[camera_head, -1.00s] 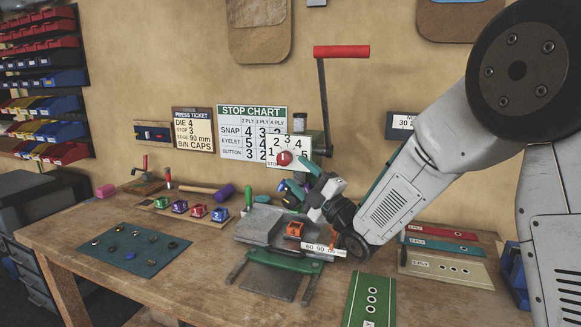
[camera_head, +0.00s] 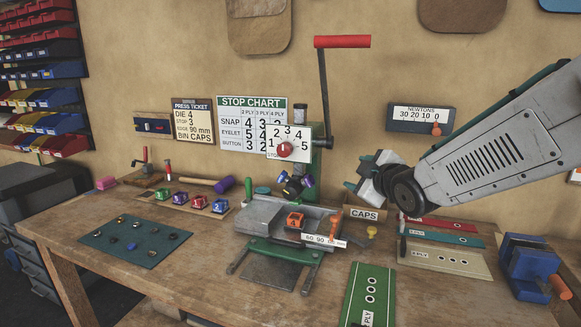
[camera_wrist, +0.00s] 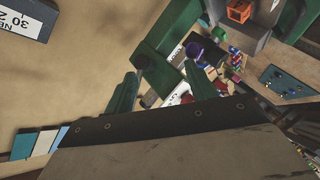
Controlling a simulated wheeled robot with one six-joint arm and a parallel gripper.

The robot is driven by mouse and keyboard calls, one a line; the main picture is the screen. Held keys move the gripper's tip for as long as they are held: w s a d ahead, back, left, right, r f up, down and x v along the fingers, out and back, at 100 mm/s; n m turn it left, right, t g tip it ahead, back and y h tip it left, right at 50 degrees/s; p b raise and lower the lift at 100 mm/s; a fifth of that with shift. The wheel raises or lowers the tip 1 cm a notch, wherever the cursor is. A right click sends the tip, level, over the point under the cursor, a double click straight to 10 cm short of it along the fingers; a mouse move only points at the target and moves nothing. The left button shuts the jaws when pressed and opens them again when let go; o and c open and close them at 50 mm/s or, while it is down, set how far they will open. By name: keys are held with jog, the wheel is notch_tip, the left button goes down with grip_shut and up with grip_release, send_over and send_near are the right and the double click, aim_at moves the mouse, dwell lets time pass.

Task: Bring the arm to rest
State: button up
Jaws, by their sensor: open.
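My gripper (camera_head: 362,173) is open and empty in the head view. It is raised in front of the wall, right of the press's stop dial (camera_head: 286,148) and above the CAPS bin (camera_head: 364,214). My grey arm reaches in from the right edge. The wrist view shows two green fingers (camera_wrist: 163,88) spread apart with nothing held between them. The press (camera_head: 262,222) stands on the bench below and left of the gripper, apart from it. An orange die block (camera_head: 295,220) sits on the press beside the 60–90 mm scale (camera_head: 325,241).
A newtons gauge (camera_head: 421,119) hangs on the wall just above my arm. The press's red-handled lever (camera_head: 342,42) stands up left of the gripper. Ply cards (camera_head: 447,257) and a blue clamp-like object (camera_head: 530,262) lie below the arm. The wall area between lever and gauge is clear.

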jog(key=s+d+f+m+g+h, duration=0.25)
jog(key=s+d+m, duration=0.2)
jog(key=s, duration=0.35)
jog(key=s+d+f+m+g+h, duration=0.1)
jog(key=s+d+m+g+h, duration=0.15)
jog(key=s+d+g, duration=0.4)
jog(key=s+f+m+g, duration=0.1)
jog(key=s+m+g, duration=0.1)
jog(key=s, duration=0.9)
jog(key=s+f+m+g, duration=0.1)
jog(key=s+m, duration=0.3)
jog(key=s, duration=0.8)
jog(key=shift+a+f+m+g+y, duration=0.3)
jog(key=shift+a+g+y, duration=0.1)
jog(key=shift+g, duration=0.2)
